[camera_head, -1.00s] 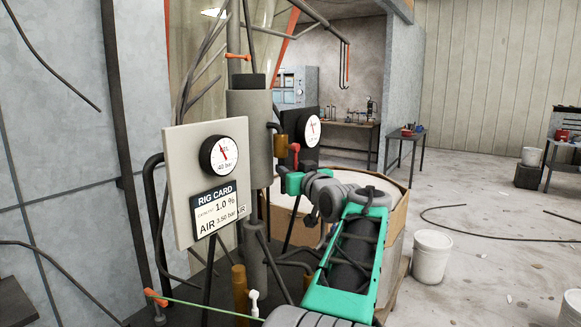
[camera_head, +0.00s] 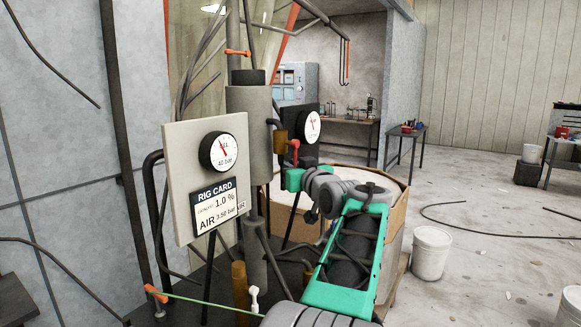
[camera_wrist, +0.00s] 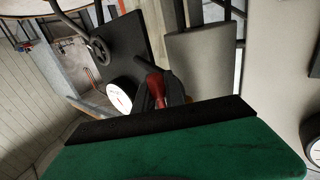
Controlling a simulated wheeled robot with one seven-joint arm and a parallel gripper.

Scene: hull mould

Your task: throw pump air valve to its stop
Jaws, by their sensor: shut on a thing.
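The red handle (camera_head: 294,148) of the air valve sits right of the grey cylinder, beside a brass-coloured fitting (camera_head: 280,142). Its lower end reaches down to my green gripper (camera_head: 287,176), which is shut on it. In the wrist view the red handle (camera_wrist: 155,86) shows just past the dark edge of my gripper (camera_wrist: 160,110). The fingertips and the exact grip are mostly hidden. The valve's stop cannot be made out.
A rig card panel (camera_head: 178,150) with a gauge stands left of the valve. A black gauge plate (camera_head: 302,112) is close behind it. A cardboard-sided bin (camera_head: 397,215) and a white bucket (camera_head: 430,252) stand to the right. Open floor lies beyond.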

